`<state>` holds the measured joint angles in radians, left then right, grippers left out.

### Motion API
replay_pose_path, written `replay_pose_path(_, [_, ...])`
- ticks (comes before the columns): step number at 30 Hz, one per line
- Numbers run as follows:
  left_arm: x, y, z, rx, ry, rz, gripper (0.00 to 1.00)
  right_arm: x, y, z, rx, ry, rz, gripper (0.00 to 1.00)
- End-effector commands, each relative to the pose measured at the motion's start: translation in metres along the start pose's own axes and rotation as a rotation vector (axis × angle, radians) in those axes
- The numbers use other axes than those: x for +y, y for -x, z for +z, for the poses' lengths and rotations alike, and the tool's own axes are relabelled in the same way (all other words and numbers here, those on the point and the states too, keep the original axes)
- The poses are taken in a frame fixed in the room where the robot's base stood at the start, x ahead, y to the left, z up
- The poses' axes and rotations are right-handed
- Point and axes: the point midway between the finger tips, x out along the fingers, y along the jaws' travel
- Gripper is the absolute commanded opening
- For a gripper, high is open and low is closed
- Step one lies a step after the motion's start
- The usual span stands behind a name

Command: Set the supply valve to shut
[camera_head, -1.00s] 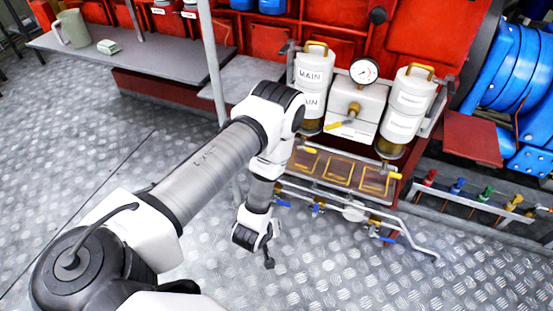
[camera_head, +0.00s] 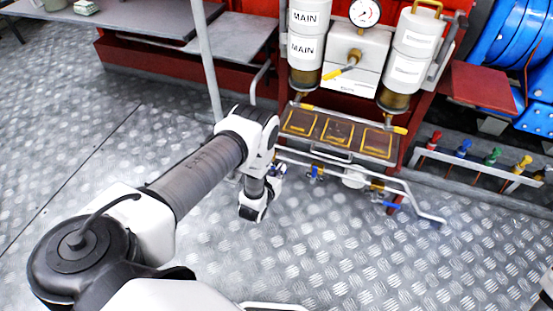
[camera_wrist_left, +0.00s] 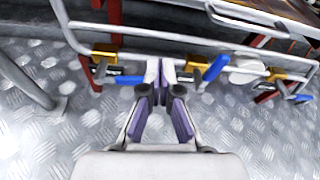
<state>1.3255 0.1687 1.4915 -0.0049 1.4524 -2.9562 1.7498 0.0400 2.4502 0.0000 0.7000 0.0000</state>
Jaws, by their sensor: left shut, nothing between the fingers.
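Low pipes below the panel carry several small valves with blue handles; I cannot read which one is the supply valve. In the head view, one blue handle (camera_head: 316,171) is near the middle and another (camera_head: 385,204) is to the right. My left gripper (camera_head: 279,171) is beside the pipes' left end. In the left wrist view, the shut, empty left gripper (camera_wrist_left: 168,70) points at the pipes, between a left blue handle (camera_wrist_left: 130,79) and a middle blue handle (camera_wrist_left: 215,68). Contact cannot be told. My right gripper is not in view.
Two white canisters, one marked MAIN (camera_head: 305,48), flank a gauge (camera_head: 364,12) and a yellow-handled valve (camera_head: 340,72). A brown tray (camera_head: 345,133) overhangs the pipes. A grey post (camera_head: 205,60) stands left. Coloured taps (camera_head: 462,149) are right.

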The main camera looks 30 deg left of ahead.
Motion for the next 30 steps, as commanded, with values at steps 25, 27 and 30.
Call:
replay_pose_path(25, [0.052,-0.088,-0.146,0.046,-0.024,0.033,0.0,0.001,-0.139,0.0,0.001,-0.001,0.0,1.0])
replay_pose_path(27, [0.052,-0.103,-0.146,0.046,-0.024,0.033,0.0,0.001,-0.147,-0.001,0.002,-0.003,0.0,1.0])
replay_pose_path(30, [0.051,-0.092,-0.119,0.048,-0.021,0.036,0.0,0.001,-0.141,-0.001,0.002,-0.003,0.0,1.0])
